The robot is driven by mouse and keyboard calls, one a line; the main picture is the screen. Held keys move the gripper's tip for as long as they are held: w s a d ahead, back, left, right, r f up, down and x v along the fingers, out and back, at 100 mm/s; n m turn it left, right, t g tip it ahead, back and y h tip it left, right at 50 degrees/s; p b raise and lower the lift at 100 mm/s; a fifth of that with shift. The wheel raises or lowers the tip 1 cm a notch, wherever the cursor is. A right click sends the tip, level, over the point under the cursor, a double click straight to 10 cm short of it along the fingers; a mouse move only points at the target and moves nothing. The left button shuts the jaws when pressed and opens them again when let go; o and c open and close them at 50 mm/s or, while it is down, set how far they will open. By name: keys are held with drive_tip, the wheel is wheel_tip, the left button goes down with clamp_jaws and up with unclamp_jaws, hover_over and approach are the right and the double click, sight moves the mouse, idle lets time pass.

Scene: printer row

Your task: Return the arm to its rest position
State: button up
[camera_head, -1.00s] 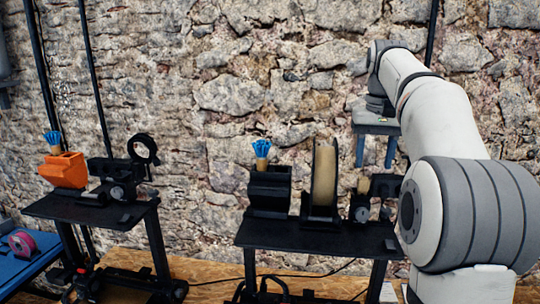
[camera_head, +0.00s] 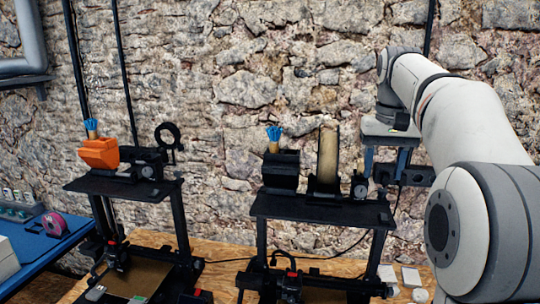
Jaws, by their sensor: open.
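My arm (camera_head: 468,122) comes in from the right edge, raised and bent, with its far end in front of the stone wall. My gripper (camera_head: 386,161) points down, its two blue-grey fingers apart and nothing seen between them. The near arm joint covers the lower right of the view.
The middle printer (camera_head: 322,208) carries a tan spool (camera_head: 327,158) on top. The left printer (camera_head: 125,188) has an orange box (camera_head: 99,154) on its shelf. Both stand on a wooden bench (camera_head: 215,277). A blue table (camera_head: 42,247) with a pink spool (camera_head: 54,224) is at left.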

drive_tip(key=s+a+f+n+t+b, duration=0.1)
drive_tip(key=s+a+f, duration=0.3)
drive_tip(key=s+f, duration=0.7)
drive_tip(key=s+a+f+n+t+b, duration=0.1)
drive_tip(key=s+a+f, duration=0.4)
drive_tip(key=s+f, duration=0.7)
wheel_tip(320, 180, down, 2)
drive_tip(key=shift+s+f+t+b, duration=0.15)
drive_tip(key=shift+t+b, duration=0.15)
drive_tip(key=shift+b, duration=0.4)
drive_tip(key=shift+a, duration=0.1)
